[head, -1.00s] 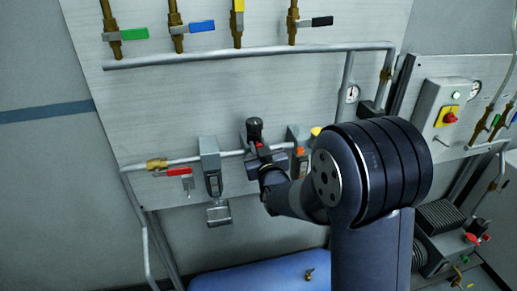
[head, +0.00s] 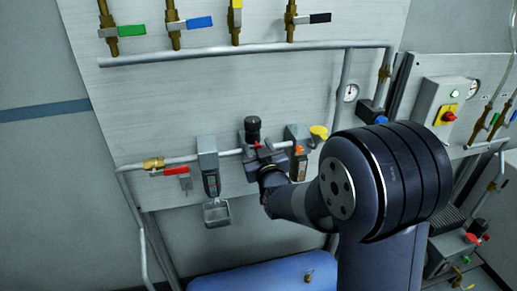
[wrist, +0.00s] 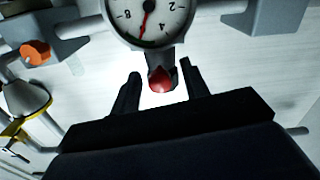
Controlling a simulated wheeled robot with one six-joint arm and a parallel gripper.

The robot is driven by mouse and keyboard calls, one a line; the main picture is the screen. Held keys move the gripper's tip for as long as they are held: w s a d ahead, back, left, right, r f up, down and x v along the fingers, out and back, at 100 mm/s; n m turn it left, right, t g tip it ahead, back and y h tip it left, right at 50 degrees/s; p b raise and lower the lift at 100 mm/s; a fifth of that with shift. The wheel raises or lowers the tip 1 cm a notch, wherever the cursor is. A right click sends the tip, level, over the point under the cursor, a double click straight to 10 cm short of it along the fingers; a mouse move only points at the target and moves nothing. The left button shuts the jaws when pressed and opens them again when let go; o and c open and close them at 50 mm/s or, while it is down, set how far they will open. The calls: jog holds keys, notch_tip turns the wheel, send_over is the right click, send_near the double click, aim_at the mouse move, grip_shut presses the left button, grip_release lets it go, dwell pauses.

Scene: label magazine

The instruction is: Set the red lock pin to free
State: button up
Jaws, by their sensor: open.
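The red lock pin (wrist: 160,80) shows as a rounded red tip on a grey stem, below the gauge (wrist: 148,14) in the wrist view. My gripper (wrist: 159,69) is open, with one dark finger on each side of the pin. Gaps show between the fingers and the pin. In the head view a small red spot of the pin (head: 257,145) shows below the black-topped regulator (head: 252,129). My gripper (head: 265,157) is right in front of the regulator there and hides most of its lower part.
A grey filter unit (head: 208,165) stands left of the regulator, and a red-handled valve (head: 176,171) further left. A grey unit with an orange knob (head: 299,150) and a yellow cap (head: 318,131) are close on the right. A blue tank (head: 265,276) lies below.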

jog(key=b+v, duration=0.3)
jog(key=v, duration=0.8)
jog(key=shift+w+r, duration=0.1)
jog(key=shift+w, duration=0.05)
jog(key=p+x, duration=0.3)
jog(key=x, duration=0.8)
dwell(0.6)
